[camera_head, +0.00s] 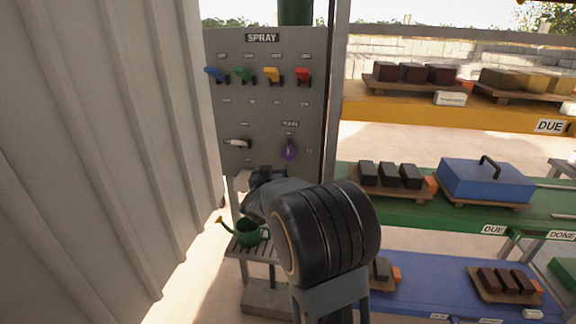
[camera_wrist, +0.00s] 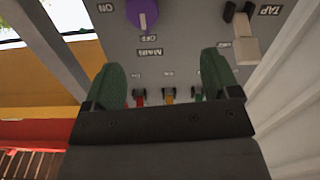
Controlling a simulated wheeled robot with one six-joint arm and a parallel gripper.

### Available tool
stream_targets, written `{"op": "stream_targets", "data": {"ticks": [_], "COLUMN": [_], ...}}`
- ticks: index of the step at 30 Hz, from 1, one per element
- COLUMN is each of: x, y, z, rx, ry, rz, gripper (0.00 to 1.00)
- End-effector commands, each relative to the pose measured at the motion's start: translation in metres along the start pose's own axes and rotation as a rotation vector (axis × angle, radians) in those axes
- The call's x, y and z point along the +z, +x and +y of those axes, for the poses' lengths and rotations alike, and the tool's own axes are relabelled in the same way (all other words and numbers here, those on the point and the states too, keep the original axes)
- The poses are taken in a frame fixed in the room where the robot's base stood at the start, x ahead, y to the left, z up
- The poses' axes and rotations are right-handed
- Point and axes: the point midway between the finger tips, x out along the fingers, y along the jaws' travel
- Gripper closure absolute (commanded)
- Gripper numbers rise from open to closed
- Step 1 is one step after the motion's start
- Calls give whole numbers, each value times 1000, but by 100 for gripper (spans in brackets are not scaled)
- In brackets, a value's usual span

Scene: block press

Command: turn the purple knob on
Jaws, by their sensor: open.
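The purple knob (camera_head: 289,149) is on the lower right of the grey SPRAY panel (camera_head: 225,120). In the wrist view the purple knob (camera_wrist: 142,12) is at the top edge, partly cut off. An OFF label is just below it there and an ON label is to its left. In the head view my gripper (camera_head: 262,176) is below and left of the knob, partly hidden by my arm.
A white tap lever (camera_head: 238,143) is left of the knob. Blue, green, yellow and red levers (camera_head: 258,75) line the panel above. A green watering can (camera_head: 248,232) stands on a small slatted stand below. A corrugated wall (camera_head: 110,150) is at left; shelves with blocks are at right.

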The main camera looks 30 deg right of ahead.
Motion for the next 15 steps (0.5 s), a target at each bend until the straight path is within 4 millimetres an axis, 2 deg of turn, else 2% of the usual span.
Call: {"op": "stream_targets", "data": {"ticks": [1, 8, 15], "x": [8, 11, 9], "y": [5, 30, 77], "z": [4, 16, 20], "rx": [35, 101, 99], "ry": [-8, -22, -21], "rz": [10, 31, 30], "gripper": [18, 18, 18]}}
